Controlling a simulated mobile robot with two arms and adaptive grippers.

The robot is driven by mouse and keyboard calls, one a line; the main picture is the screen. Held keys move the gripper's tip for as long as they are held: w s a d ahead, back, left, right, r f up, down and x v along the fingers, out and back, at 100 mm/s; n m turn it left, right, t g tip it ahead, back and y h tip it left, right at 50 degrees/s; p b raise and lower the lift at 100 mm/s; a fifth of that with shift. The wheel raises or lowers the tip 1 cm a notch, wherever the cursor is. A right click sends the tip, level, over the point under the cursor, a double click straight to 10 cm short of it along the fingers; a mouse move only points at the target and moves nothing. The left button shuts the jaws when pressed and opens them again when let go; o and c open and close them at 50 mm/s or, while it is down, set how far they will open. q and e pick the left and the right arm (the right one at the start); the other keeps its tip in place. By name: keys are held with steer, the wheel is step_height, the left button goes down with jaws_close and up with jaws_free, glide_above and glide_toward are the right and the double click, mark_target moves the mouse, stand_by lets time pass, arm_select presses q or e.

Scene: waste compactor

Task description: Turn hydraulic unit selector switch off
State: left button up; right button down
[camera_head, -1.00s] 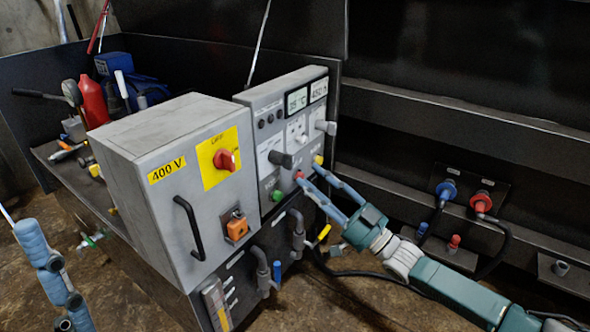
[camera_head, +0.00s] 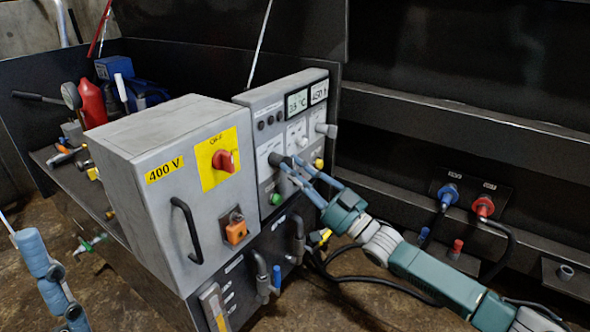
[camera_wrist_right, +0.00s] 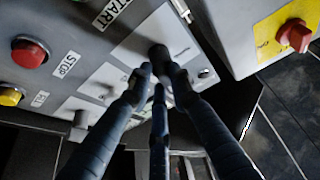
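The hydraulic unit is a grey panel (camera_head: 262,103) with displays, buttons and dark selector knobs. One selector switch is a dark knob (camera_head: 274,159) low on its left side; it also shows in the right wrist view (camera_wrist_right: 158,54). My right gripper (camera_head: 289,167) has its fingertips at this knob in the head view. In the right wrist view its fingers (camera_wrist_right: 158,78) are spread, with the knob between or just beyond the tips; contact is unclear. The knob's label is too small to read. My left gripper (camera_head: 48,285) is at the lower left, away from the panel, only partly visible.
A grey 400 V cabinet (camera_head: 150,135) with a red switch (camera_head: 223,160) on a yellow plate and a black handle (camera_head: 187,230) stands beside the panel. A green button (camera_head: 276,199) sits below the knob. Pipes and a yellow-handled valve are underneath. Cables lie at the right.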

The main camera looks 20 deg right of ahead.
steer(key=n, duration=0.1)
steer(key=n+y, duration=0.1)
steer(key=n, duration=0.1)
steer(key=shift+r+g, duration=0.25)
steer(key=shift+g, duration=0.15)
steer(key=c, duration=1.6)
jaws_free()
steer(key=shift+r, duration=0.1)
steer(key=shift+c, duration=0.2)
steer(key=shift+d, duration=0.1)
steer(key=v, duration=1.2)
